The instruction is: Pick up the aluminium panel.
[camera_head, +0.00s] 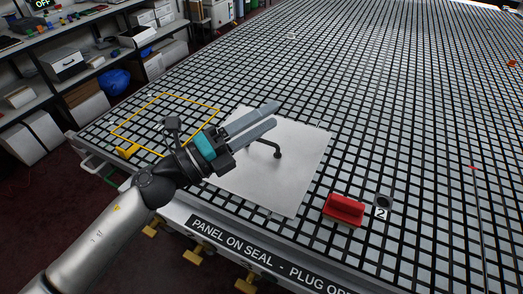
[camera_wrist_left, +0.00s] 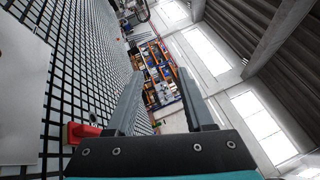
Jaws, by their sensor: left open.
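The aluminium panel (camera_head: 300,160) lies flat on the black and white grid table, near its front edge. A dark handle (camera_head: 277,151) stands on its surface. My left gripper (camera_head: 273,115) is over the panel's upper left part in the head view, with its two grey fingers apart and nothing between them. I cannot tell exactly how high it is above the panel. The left wrist view shows part of the panel (camera_wrist_left: 20,90) at the left edge, off to the side of the open fingers (camera_wrist_left: 166,90). My right gripper is in neither view.
A red block-like tool (camera_head: 344,209) sits right of the panel, beside a round port (camera_head: 384,200) marked 2. A yellow outline (camera_head: 197,101) marks an area left of the panel. Shelves with boxes (camera_head: 67,63) stand beyond the table's left side. The grid behind the panel is largely clear.

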